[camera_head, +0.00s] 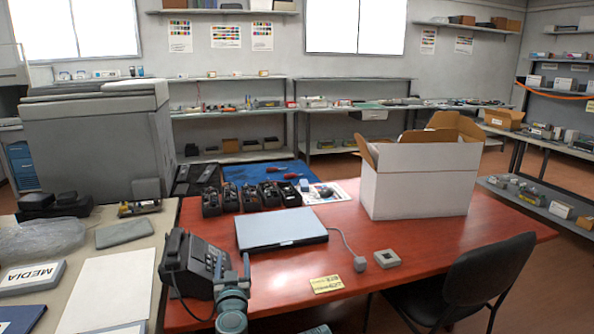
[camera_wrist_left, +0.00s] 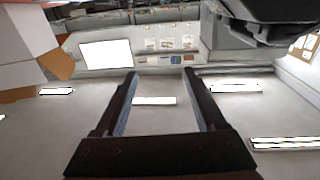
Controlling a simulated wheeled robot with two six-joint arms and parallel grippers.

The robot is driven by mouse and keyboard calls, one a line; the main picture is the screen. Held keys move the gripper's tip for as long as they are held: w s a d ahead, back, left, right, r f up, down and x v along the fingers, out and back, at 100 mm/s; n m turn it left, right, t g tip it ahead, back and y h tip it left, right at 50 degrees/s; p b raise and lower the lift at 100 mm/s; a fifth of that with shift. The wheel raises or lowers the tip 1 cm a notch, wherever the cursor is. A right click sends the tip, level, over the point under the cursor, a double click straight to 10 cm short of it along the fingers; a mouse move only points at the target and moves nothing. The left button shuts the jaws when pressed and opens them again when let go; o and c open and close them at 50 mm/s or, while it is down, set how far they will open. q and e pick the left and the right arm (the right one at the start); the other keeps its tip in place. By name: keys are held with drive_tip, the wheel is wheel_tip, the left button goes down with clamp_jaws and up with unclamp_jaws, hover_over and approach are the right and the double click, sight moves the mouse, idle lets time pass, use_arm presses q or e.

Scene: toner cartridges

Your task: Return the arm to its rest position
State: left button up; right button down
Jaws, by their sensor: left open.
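My left gripper (camera_wrist_left: 159,75) is open in the left wrist view, with two dark fingers standing apart and nothing between them. That view is upside down, with ceiling lights in its lower part. In the head view my left arm (camera_head: 232,303) shows as teal and grey joints at the front edge of the red table (camera_head: 430,262), just right of a black desk phone (camera_head: 188,262). The jaws themselves are hard to make out there. My right gripper is in neither view.
A closed laptop (camera_head: 281,229) and an open white carton (camera_head: 420,182) stand on the table. Several black cartridges (camera_head: 249,198) line its back. A small grey box (camera_head: 387,259) and a yellow note (camera_head: 326,284) lie near the front. A black chair (camera_head: 487,270) is at the right.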

use_arm(q)
drive_tip(key=d+f+m+g+h, duration=0.2)
drive_tip(key=d+m+h, duration=0.5)
drive_tip(key=d, duration=0.6)
drive_tip(key=s+d+f+m+g+h, duration=0.2)
drive_tip(key=s+d+f+g+h, duration=0.2)
drive_tip(key=s+d+f+g, duration=0.3)
drive_tip(key=s+f+g+y, duration=0.35)
drive_tip(key=s+f, duration=0.35)
drive_tip(key=f, duration=0.3)
drive_tip(key=s+a+f+n+g+y, duration=0.3)
drive_tip(key=s+a+g+y, duration=0.25)
drive_tip(key=s+a, duration=0.4)
wheel_tip(320, 180, up, 18)
drive_tip(key=s+p, duration=0.1)
drive_tip(key=p, duration=1.7)
drive_tip(key=shift+s+d+r+p, duration=0.2)
drive_tip(key=shift+s+p, duration=0.15)
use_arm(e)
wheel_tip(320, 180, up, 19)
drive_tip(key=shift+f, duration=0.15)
